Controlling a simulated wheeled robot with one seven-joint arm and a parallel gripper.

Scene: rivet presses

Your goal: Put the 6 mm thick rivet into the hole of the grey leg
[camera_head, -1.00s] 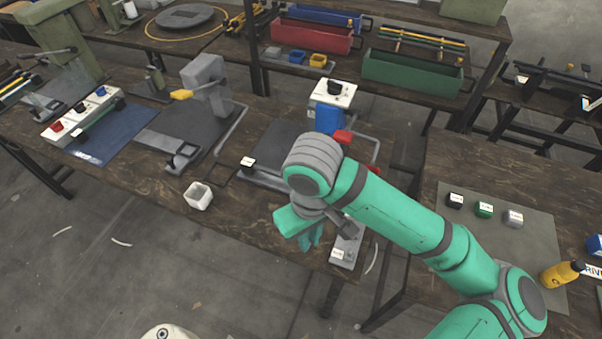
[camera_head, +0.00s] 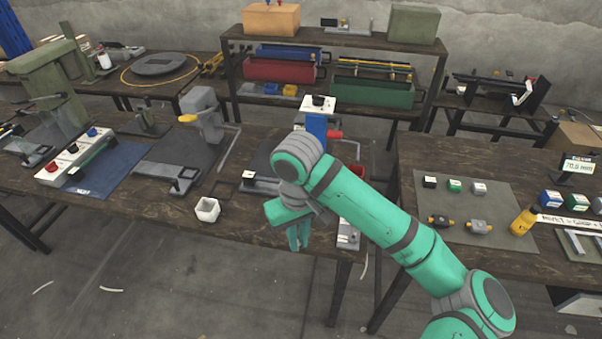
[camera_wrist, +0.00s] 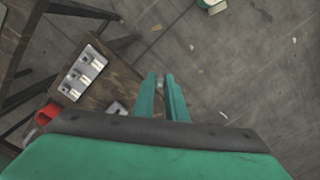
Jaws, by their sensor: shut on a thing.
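My gripper (camera_head: 299,240) hangs over the front edge of the middle table, fingers pointing down. In the wrist view my gripper (camera_wrist: 161,80) is nearly closed on a small light-grey piece (camera_wrist: 160,84) at the fingertips, seemingly the rivet. Its thickness cannot be read. A grey rack with labelled slots (camera_wrist: 83,73) lies left of the fingers; part of it shows in the head view (camera_head: 347,240), partly behind my arm. On the right table's grey mat, a grey piece with yellow ends (camera_head: 480,227) lies beside a similar dark one (camera_head: 438,221). I cannot tell whether it is the grey leg.
A gap separates the two tables.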

